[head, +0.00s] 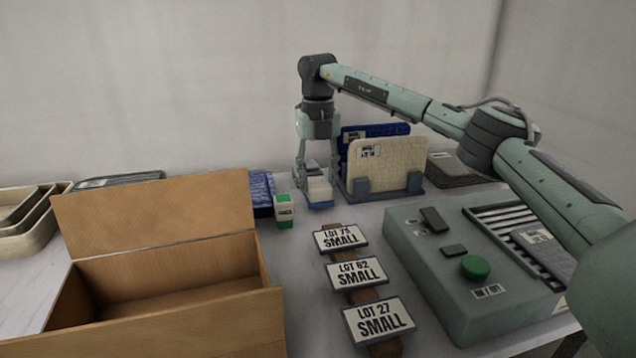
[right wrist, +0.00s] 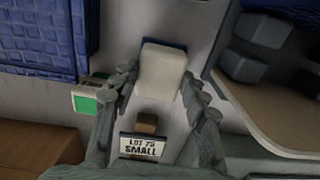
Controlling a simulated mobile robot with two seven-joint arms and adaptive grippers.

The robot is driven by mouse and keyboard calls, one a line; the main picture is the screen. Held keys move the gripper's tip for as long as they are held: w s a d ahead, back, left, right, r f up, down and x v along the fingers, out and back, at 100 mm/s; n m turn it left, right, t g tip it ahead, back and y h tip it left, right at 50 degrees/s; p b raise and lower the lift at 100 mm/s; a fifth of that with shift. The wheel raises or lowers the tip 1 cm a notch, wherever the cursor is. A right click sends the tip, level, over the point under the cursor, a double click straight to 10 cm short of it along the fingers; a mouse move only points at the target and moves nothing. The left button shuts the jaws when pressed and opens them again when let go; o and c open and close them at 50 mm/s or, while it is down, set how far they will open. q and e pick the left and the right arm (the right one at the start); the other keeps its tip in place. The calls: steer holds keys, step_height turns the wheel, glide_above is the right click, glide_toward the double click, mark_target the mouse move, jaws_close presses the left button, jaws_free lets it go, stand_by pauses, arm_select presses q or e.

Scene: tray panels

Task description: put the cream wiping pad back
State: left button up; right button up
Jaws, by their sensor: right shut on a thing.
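The cream wiping pad (head: 319,190) is a small cream block with blue along its lower edge, at the back middle of the table. I cannot tell whether the blue is part of the pad or lies under it. My right gripper (head: 316,184) points down from above and is shut on the pad. In the right wrist view the pad (right wrist: 162,74) sits between the two fingertips (right wrist: 159,80), with a blue strip at its far edge. Whether the pad touches the table is unclear. My left gripper is not in view.
A rack (head: 360,187) holding cream and blue panels stands close on the right. A green-and-white box (head: 285,212) is close on the left. Lot signs (head: 341,237) stand in front. An open cardboard box (head: 155,200) is left; a grey-green console (head: 420,250) is right.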

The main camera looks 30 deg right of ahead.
steer(key=shift+f, duration=0.75)
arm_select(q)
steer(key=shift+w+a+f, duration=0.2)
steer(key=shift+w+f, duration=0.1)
arm_select(e)
steer(key=o, duration=1)
steer(key=shift+f, duration=0.1)
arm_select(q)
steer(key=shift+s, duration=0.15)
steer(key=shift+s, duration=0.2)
